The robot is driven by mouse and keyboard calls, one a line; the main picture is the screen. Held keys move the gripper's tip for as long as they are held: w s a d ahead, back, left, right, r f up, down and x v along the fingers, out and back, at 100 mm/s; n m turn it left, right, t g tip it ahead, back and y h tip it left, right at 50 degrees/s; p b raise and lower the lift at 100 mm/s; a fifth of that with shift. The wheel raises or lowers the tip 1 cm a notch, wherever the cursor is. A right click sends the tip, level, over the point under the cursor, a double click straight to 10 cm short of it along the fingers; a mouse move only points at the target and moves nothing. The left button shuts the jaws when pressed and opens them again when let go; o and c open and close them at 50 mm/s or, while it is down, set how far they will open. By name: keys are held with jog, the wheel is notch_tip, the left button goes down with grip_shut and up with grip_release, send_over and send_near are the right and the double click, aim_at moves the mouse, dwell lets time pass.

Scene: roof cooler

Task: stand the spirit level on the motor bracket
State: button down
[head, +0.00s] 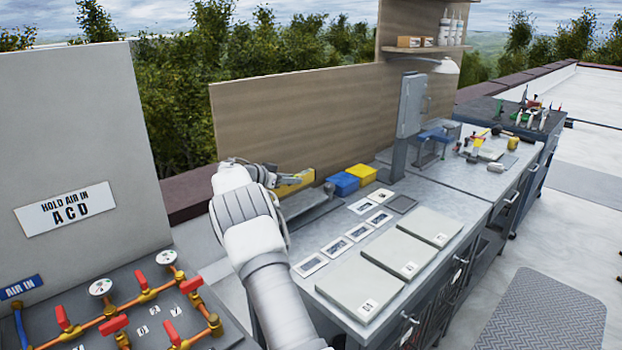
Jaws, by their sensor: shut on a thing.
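A yellow bar, which I take to be the spirit level (297,182), shows just right of my gripper (270,178) at the back left of the workbench. My gripper is shut on it; my wrist hides the level's left part and the fingertips. The level is over or just behind a long grey metal piece (316,207), which looks like the motor bracket. My arm covers the bracket's left end. I cannot tell whether the level touches it.
Blue (343,184) and yellow (361,175) bins stand right of the bracket. Picture cards (335,248) and grey panels (410,254) lie on the bench (455,200). A wooden board (290,125) rises behind. A valve panel (140,310) is at lower left.

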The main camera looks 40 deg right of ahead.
aim_at(289, 192)
jog(key=shift+w+a+f, duration=0.1)
jog(key=shift+w+a, duration=0.15)
jog(key=shift+f, duration=2.25)
jog(key=shift+f+b, duration=0.4)
jog(key=shift+f, duration=0.1)
jog(key=c, duration=0.6)
grip_release()
jog(key=shift+a, duration=0.1)
jog(key=v, duration=1.7)
